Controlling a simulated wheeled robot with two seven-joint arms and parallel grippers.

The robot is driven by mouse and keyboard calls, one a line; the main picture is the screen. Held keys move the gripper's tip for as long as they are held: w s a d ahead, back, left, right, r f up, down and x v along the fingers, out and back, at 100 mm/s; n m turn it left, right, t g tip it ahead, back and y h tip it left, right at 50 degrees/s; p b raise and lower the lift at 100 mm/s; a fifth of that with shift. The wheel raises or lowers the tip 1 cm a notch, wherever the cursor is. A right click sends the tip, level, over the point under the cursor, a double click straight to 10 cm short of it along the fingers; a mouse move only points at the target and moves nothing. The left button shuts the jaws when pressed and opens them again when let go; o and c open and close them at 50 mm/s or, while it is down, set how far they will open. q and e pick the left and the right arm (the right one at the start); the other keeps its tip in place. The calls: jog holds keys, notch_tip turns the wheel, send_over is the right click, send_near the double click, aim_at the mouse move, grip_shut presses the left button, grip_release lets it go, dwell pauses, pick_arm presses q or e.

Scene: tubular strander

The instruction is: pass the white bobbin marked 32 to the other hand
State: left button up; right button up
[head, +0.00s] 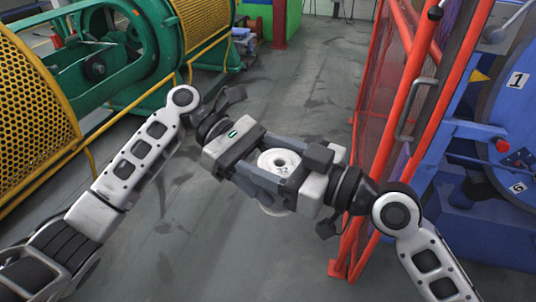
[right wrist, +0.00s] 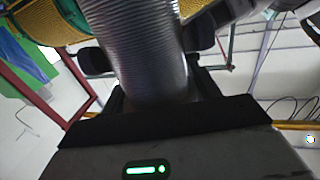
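The white bobbin (head: 279,162), marked 32 on its top flange, is held upright in mid-air between my two grippers, above the floor. Its wound silver barrel (right wrist: 150,50) fills the middle of the right wrist view. My left gripper (head: 272,164) reaches in from the left, with its fingers on either side of the barrel. My right gripper (head: 289,172) comes in from the right, facing it. Its dark fingers also lie against both sides of the barrel in the right wrist view. Both grippers look shut on the bobbin. The contact faces are partly hidden under the top flange.
A yellow mesh guard (head: 35,120) and green machine (head: 110,70) stand at the left. A red frame (head: 385,120) and a blue machine with numbered positions (head: 505,130) stand close to my right arm. Grey floor (head: 290,80) is clear between them.

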pick_arm(q)
jog(key=o, duration=1)
jog(key=shift+w+r, duration=0.1)
jog(key=shift+c, duration=0.2)
pick_arm(e)
jog(key=shift+s+r, duration=0.1)
jog(key=shift+r, duration=0.05)
jog(key=c, duration=0.4)
pick_arm(q)
jog(key=o, duration=0.5)
pick_arm(e)
jog(key=shift+o, duration=0.2)
